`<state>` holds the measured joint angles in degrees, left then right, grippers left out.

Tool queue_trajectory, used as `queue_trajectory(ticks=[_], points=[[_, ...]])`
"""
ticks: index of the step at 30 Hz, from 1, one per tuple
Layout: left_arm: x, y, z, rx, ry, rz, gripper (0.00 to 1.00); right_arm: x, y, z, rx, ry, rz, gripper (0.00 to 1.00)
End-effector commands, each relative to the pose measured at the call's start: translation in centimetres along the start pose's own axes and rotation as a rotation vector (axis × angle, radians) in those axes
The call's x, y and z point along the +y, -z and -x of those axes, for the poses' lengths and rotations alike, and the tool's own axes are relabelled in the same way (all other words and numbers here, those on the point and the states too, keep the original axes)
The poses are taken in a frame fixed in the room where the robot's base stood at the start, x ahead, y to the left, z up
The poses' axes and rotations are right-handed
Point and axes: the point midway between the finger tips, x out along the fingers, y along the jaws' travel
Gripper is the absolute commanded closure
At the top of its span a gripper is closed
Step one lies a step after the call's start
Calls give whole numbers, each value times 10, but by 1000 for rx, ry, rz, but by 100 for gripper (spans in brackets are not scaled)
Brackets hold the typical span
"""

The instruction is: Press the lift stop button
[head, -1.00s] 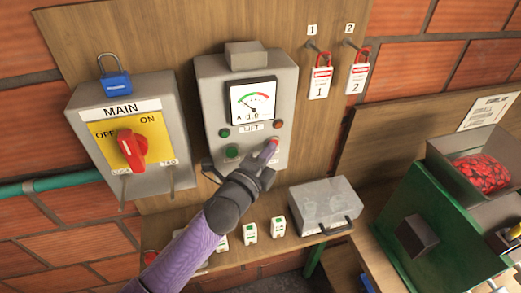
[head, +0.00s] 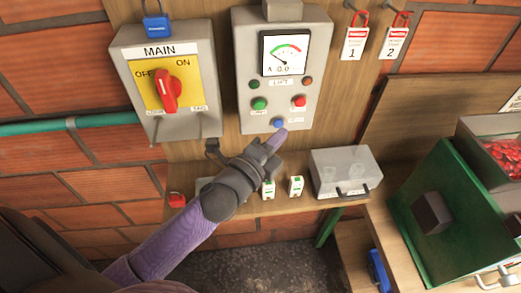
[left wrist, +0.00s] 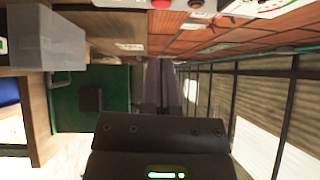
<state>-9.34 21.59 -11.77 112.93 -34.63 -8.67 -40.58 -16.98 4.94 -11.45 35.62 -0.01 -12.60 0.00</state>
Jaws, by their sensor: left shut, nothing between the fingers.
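The grey lift panel (head: 240,70) hangs on the wooden board, with a dial gauge (head: 285,53) whose readout looks like 0.0. Its red button (head: 299,101) sits at the right, level with a green button (head: 259,103) at the left. A blue button (head: 278,123) is below them. My left gripper (head: 279,138) is shut and empty, its tips just below the blue button and apart from the red one. In the left wrist view its fingers (left wrist: 162,85) lie together, and a red button (left wrist: 160,4) shows at the top edge. My right gripper is not in view.
The main switch box (head: 185,120) with its red handle (head: 166,91) is left of the lift panel. Below, a shelf carries small white-and-green items (head: 296,186) and a grey box (head: 346,172). A green machine (head: 440,215) stands at the right.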

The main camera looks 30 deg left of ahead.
Motion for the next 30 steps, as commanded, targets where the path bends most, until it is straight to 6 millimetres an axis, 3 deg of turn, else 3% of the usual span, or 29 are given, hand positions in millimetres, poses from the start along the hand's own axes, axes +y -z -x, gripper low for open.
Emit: queue_trajectory(ticks=[3, 9, 30], points=[[2, 1, 21, 2, -2, 1, 100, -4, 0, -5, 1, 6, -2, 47], [0, 1, 36, 2, 0, -1, 100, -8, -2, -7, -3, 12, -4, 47], [0, 0, 36, 2, 1, -1, 100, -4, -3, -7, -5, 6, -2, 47]])
